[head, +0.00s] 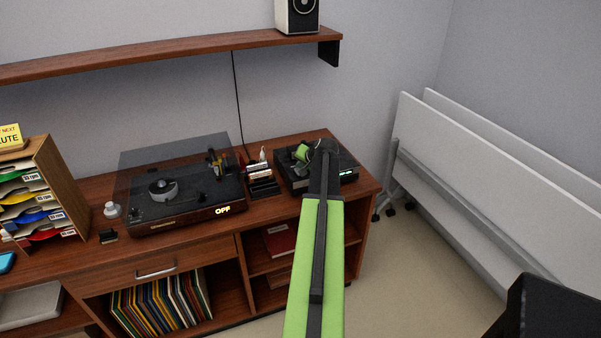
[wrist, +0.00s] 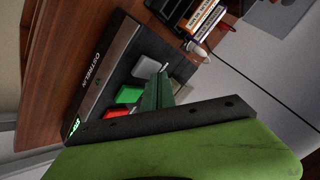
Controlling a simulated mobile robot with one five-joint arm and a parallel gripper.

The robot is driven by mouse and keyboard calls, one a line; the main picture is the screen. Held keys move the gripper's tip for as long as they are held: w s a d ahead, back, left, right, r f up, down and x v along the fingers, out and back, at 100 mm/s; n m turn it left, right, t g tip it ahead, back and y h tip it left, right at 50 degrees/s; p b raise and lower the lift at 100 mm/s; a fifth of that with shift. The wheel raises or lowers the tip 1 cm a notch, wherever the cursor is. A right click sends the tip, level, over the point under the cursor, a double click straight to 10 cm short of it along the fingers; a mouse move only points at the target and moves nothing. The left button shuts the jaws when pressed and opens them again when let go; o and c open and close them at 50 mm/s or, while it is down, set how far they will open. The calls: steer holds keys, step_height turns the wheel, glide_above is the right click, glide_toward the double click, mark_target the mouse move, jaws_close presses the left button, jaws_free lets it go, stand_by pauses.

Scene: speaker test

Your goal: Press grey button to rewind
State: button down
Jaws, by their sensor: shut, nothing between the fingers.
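A black deck with a lit green display (head: 347,174) sits at the right end of the wooden cabinet top. In the wrist view the deck (wrist: 98,82) shows a red button (wrist: 117,113), a green button (wrist: 129,94) and grey buttons, one grey button (wrist: 146,67) beside the green one. My gripper (wrist: 160,76) is shut and empty, its tips over the button row close to that grey button. I cannot tell whether they touch it. In the head view my gripper (head: 302,154) is over the deck, and my arm hides part of the deck.
A turntable (head: 180,190) with a clear lid stands to the left. A small black holder (head: 263,183) with cases stands between it and the deck. A wooden shelf (head: 170,54) with a speaker (head: 297,15) is above. Folded white tables (head: 480,180) stand at the right.

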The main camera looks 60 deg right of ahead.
steer(key=shift+f+b, duration=0.5)
steer(key=shift+f, duration=0.15)
stand_by(0.6)
steer(key=shift+r, duration=0.15)
steer(key=shift+r+p, duration=0.85)
steer(key=shift+p, duration=0.15)
step_height(320, 180, up, 5)
steer(key=p, duration=0.5)
steer(key=shift+r, duration=0.1)
stand_by(0.3)
